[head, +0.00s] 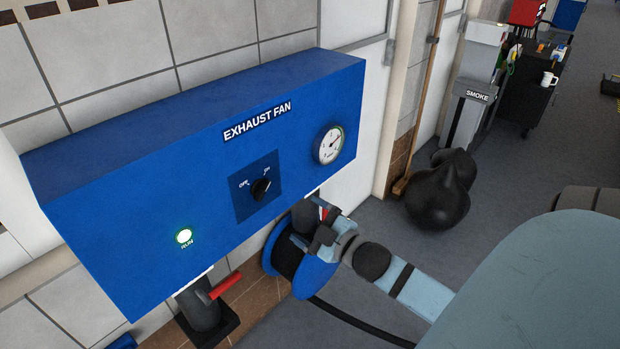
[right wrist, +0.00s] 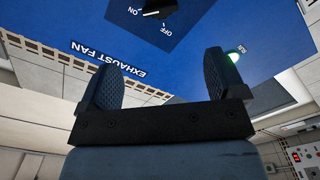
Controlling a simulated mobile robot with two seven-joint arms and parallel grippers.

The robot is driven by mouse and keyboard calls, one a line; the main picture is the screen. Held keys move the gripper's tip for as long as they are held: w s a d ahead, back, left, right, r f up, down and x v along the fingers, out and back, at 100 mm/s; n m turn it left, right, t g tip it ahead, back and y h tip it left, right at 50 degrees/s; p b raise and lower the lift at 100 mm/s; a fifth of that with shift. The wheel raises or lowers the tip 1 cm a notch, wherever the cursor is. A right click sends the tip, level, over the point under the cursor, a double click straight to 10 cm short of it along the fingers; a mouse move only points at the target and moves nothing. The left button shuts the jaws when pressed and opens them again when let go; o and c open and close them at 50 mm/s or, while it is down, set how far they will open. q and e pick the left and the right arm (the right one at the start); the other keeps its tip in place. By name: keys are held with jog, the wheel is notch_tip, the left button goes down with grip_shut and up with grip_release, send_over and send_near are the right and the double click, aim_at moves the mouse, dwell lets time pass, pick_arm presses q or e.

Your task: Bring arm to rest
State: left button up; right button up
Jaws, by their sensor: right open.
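My right gripper (head: 322,230) is just below the lower right edge of the blue exhaust fan panel (head: 110,205), with its arm coming in from the right. In the right wrist view the two dark fingers (right wrist: 165,80) stand wide apart with nothing between them. The panel's rotary switch (head: 261,189) has its pointer toward ON. The green RUN lamp (head: 184,236) is lit, and it also shows in the right wrist view (right wrist: 236,56). A round gauge (head: 330,145) sits at the panel's right. My left gripper is not in view.
A blue reel or disc (head: 313,278) stands behind and below my right gripper. A black pipe with a red lever (head: 225,285) is under the panel. A black bag (head: 440,192), a smoke post (head: 472,110) and a dark cart (head: 530,92) stand farther back. Grey floor is open between.

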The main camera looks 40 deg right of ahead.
jog(key=s+a+f+m+g+y+p, duration=0.1)
jog(key=s+a+f+m+g+p, duration=0.1)
jog(key=s+a+f, duration=0.4)
jog(key=s+a+f+m+g+y+p, duration=0.1)
jog(key=s+a+f+m+g+p, duration=0.2)
jog(key=s+a+f, duration=0.4)
jog(key=a+f+m+g, duration=0.1)
jog(key=a+f+g, duration=0.1)
jog(key=a, duration=0.3)
jog(key=shift+f+m, duration=0.4)
jog(key=shift+f, duration=0.4)
